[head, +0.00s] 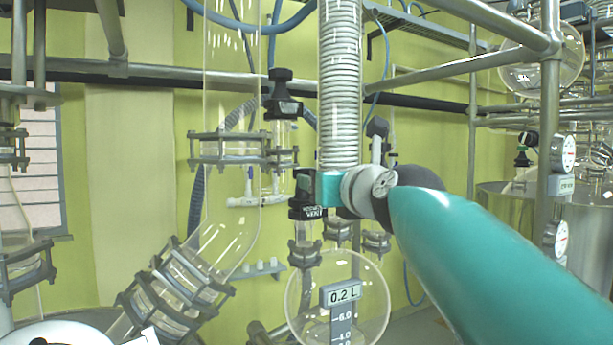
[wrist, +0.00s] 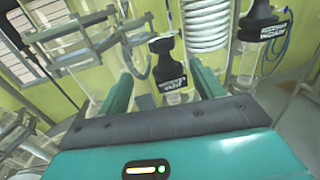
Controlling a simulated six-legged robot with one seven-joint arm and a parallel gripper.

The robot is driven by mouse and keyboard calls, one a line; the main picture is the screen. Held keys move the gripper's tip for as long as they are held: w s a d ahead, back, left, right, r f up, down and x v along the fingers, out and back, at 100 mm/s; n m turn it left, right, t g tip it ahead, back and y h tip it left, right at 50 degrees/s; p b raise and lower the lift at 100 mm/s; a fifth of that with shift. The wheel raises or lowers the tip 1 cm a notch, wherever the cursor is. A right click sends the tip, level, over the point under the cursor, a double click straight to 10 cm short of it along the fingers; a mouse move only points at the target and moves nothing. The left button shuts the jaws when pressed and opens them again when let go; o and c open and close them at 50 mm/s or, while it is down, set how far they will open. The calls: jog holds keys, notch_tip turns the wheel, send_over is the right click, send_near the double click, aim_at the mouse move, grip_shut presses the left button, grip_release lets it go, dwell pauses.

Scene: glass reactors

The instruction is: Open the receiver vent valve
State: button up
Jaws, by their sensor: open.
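The receiver vent valve (head: 308,209) has a black handle and a black body with a white label, partly legible. It stands upright on a glass neck above the round glass receiver (head: 367,300). In the wrist view the valve's black handle (wrist: 161,46) and label show between my two teal fingers. My gripper (head: 318,185) is open, its fingers at the height of the handle; in the wrist view my gripper (wrist: 160,74) has one finger on each side of the valve, with gaps visible. I cannot tell whether either finger touches it.
A display reading 0.2 L (head: 343,293) is on the receiver. A coiled glass condenser (head: 340,90) rises just behind my gripper. Another black valve (head: 283,100) is at upper left; a labelled black valve (wrist: 262,25) is right in the wrist view. Clamped glass pipes (head: 225,148) stand left.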

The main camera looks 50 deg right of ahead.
aim_at(305, 173)
jog(key=x, duration=1.1)
jog(key=shift+s, duration=0.2)
jog(key=c, duration=1)
